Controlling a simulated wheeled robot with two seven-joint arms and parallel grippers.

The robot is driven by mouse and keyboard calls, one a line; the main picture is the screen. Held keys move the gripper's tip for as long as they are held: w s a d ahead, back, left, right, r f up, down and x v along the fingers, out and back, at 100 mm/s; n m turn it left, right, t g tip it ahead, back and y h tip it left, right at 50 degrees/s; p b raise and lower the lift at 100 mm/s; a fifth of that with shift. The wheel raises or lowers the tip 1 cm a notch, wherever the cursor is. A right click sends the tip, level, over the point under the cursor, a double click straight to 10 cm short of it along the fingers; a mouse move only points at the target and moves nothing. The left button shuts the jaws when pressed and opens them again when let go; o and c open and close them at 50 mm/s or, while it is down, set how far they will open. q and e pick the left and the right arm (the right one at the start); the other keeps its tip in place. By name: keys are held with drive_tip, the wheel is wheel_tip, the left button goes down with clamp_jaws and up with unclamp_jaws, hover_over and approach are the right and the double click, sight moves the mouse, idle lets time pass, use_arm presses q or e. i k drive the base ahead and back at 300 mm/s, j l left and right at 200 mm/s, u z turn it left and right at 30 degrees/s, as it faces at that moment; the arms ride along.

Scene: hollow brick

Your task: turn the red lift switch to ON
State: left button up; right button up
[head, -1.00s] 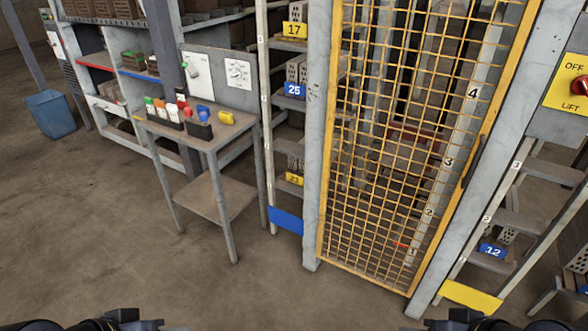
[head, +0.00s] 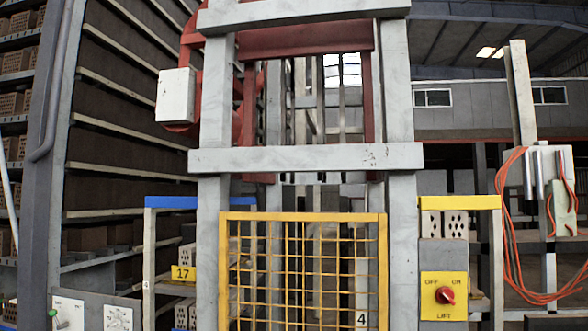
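The red lift switch (head: 445,295) is a round red knob on a yellow plate (head: 432,309) at the lower right of the head view. The plate reads OFF at its upper left, ON at its upper right and LIFT below. It is mounted on a grey box (head: 444,256) beside the lift's right post. The knob is too small to tell for certain which way it points. Neither of my grippers is in view, and nothing touches the switch.
The grey lift frame (head: 306,158) stands in the middle, with a yellow mesh gate (head: 303,216) between its posts. Brick racks (head: 120,120) rise at left. Orange cables (head: 507,230) hang at right. The floor is out of view.

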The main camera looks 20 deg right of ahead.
sight(445, 295)
drive_tip(key=z, duration=0.4)
drive_tip(key=k+z, duration=0.1)
drive_tip(key=z, duration=0.65)
drive_tip(key=k+z, duration=0.15)
drive_tip(key=z, duration=0.2)
